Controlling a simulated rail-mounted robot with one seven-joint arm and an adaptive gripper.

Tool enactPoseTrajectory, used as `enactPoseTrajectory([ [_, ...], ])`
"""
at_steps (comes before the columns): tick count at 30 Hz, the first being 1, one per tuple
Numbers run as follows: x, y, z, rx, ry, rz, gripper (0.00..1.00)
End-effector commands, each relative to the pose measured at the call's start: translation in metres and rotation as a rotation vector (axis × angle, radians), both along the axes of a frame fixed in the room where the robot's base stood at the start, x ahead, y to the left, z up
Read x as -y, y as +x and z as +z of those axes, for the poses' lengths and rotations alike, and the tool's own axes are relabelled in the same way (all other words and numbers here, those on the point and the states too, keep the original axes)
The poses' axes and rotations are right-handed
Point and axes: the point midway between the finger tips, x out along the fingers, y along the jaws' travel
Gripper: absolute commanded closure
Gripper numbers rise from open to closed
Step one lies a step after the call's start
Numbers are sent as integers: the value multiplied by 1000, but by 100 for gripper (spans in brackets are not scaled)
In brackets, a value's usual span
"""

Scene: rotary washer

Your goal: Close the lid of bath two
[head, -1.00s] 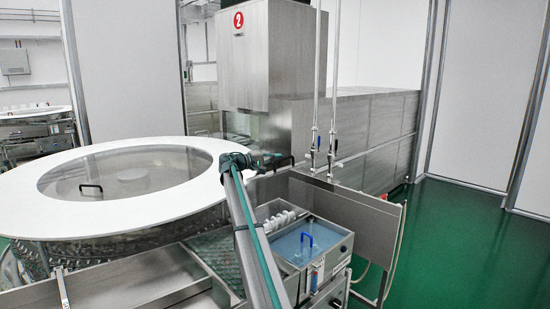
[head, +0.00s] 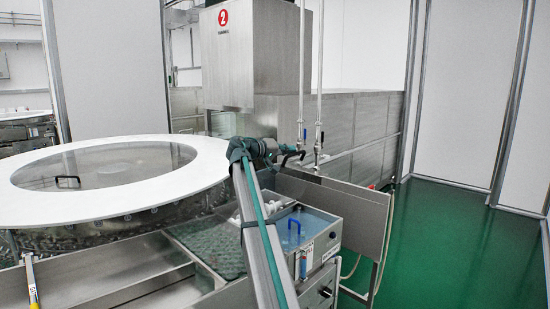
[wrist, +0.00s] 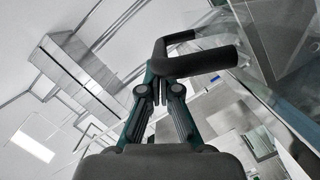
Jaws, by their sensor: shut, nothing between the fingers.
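My gripper (head: 281,153) is at the end of the raised arm in the head view, small and dark, above the back of the wash bench. In the wrist view my gripper (wrist: 157,82) has its fingers together, with nothing between them. A black bar handle (wrist: 200,62) lies just in front of the fingertips; I cannot tell whether they touch. Beside it is a clear panel with a pale edge (wrist: 258,92), perhaps a raised lid. A bath with bluish contents and a blue handle (head: 294,223) sits below the arm. No label names bath two.
A round table with a white rim (head: 205,183) and a clear, black-handled cover (head: 110,165) stands left. A steel machine marked 2 (head: 255,65) stands behind. Vertical pipes (head: 318,80) and a steel side panel (head: 340,220) are near the gripper. Green floor (head: 450,240) is free at right.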

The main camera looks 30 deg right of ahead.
Motion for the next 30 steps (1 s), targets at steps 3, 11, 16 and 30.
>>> enactPoseTrajectory([
  [3, 6, -37, -22, 110, 23, -3, 100],
  [11, 19, -97, -60, 350, 75, -2, 100],
  [16, 26, -132, -91, 508, 109, -1, 100],
  [30, 40, -191, -193, 765, 167, -1, 100],
])
